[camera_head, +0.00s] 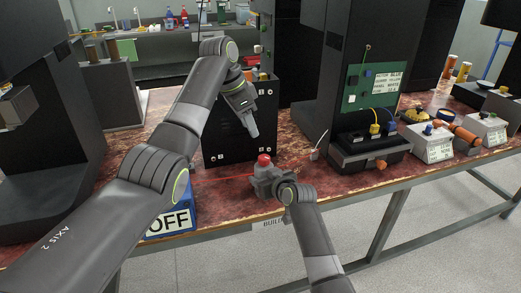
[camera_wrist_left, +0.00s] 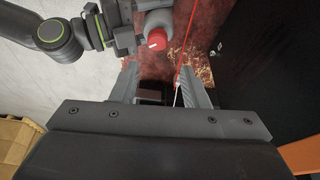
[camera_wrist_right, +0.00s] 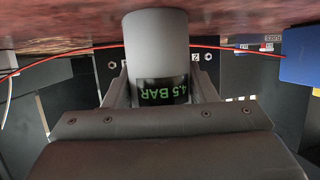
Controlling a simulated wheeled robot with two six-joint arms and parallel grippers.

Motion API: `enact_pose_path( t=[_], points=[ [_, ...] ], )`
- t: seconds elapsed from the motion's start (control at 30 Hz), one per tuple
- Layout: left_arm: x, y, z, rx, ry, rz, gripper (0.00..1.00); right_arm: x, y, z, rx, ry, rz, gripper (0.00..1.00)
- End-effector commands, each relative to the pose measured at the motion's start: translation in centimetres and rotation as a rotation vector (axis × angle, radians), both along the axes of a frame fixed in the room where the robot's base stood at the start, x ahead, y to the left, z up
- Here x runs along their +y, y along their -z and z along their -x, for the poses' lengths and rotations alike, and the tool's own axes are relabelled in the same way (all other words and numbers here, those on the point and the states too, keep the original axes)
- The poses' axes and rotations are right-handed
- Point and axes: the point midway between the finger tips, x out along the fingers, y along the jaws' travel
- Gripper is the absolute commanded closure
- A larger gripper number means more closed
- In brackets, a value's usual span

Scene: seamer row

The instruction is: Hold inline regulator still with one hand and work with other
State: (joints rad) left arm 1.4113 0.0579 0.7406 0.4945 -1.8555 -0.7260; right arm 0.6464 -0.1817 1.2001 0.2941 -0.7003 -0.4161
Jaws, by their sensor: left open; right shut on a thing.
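The inline regulator is a grey cylinder with a red knob (camera_head: 264,160) on top, upright near the table's front edge. My right gripper (camera_head: 270,184) is shut around its body. In the right wrist view the grey regulator body (camera_wrist_right: 155,45) sits between the fingers, with a dark display reading 4.5 BAR. My left gripper (camera_head: 251,130) is open and empty, above and behind the regulator, in front of a black box. In the left wrist view the red knob (camera_wrist_left: 158,40) lies beyond the open fingers (camera_wrist_left: 160,88), left of a red line (camera_wrist_left: 184,50). Whether the regulator touches the table is hidden.
The black box (camera_head: 225,140) stands behind the regulator. A blue block marked OFF (camera_head: 172,222) is at the front left, partly behind my left arm. A machine with a green panel (camera_head: 372,88) and several labelled blocks stand to the right. The red table (camera_head: 345,182) is clear front right.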

Motion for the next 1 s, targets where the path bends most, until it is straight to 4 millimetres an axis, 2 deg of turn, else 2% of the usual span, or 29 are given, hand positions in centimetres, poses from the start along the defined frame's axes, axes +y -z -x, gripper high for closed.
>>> enact_pose_path(
  t=[0.3, 0.43, 0.63, 0.77, 1.0],
  points=[
    [-1.3, -0.2, 2.0, -0.030, -0.412, 0.020, 0.59, 0.0, 0.0, 0.0, 0.001, 0.000, 0.000, 0.74],
    [-1.4, -0.3, 2.5, -0.036, -0.520, 0.039, 0.59, 0.0, 0.0, 0.0, 0.000, 0.000, 0.000, 0.74],
    [-1.6, 0.1, 2.7, -0.038, -0.582, 0.053, 0.59, 0.0, 0.0, 0.0, 0.000, 0.000, 0.000, 0.74],
    [-1.9, 1.6, 2.2, -0.036, -0.584, 0.053, 0.59, 0.0, 0.0, 0.0, 0.000, 0.000, 0.000, 0.74],
    [-2.9, 6.1, 0.7, -0.035, -0.582, 0.052, 0.59, 0.0, 0.0, 0.0, 0.000, 0.000, 0.000, 0.74]
  ],
)
